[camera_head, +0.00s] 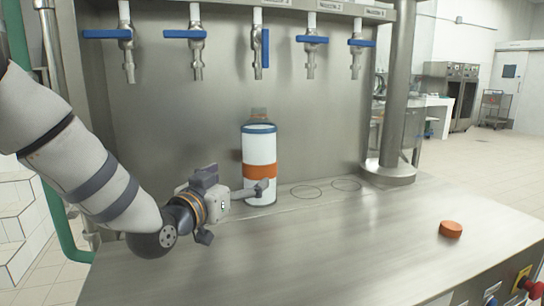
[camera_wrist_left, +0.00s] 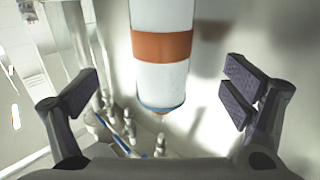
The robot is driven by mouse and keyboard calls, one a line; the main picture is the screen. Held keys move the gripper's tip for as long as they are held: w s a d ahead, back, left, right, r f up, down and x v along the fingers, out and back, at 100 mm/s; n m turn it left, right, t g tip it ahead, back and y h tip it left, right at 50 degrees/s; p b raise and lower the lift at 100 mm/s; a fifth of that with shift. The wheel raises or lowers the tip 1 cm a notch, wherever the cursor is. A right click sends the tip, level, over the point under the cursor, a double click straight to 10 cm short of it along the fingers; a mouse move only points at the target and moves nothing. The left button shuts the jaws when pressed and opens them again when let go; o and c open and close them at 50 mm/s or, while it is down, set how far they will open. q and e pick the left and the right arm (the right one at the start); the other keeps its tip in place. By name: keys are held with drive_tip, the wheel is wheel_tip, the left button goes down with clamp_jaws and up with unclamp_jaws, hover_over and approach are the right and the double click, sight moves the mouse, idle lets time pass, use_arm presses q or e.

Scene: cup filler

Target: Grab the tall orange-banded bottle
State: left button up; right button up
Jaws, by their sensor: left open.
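The tall white bottle (camera_head: 259,148) with an orange band and a blue rim stands upright on the steel counter, below the middle tap. My left gripper (camera_head: 250,188) reaches in low from the left, at about the height of the orange band or just below. One finger shows in front of the bottle; the other is not clear there. In the left wrist view, the bottle (camera_wrist_left: 163,46) appears upside down between the two spread fingers of my left gripper (camera_wrist_left: 163,92). My right gripper is in neither view.
Several blue-handled taps (camera_head: 197,48) hang from a rail above the counter (camera_head: 330,240). An orange round cap (camera_head: 450,229) lies on the right. Two marked circles right of the bottle are empty. A steel post stands at the back right. The front counter is clear.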

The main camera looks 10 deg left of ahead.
sight(259, 159)
use_arm(q)
drive_tip(key=w, duration=0.3)
drive_tip(key=w+d+b, duration=0.1)
drive_tip(key=w, duration=0.5)
drive_tip(key=shift+w+d+b, duration=0.3)
drive_tip(key=shift+w+b, duration=0.1)
drive_tip(key=shift+w+d+r, duration=0.1)
drive_tip(key=shift+w, duration=0.25)
drive_tip(key=shift+r, duration=0.25)
drive_tip(key=c, duration=2.1)
drive_tip(key=shift+o, duration=0.2)
drive_tip(key=shift+r, duration=0.2)
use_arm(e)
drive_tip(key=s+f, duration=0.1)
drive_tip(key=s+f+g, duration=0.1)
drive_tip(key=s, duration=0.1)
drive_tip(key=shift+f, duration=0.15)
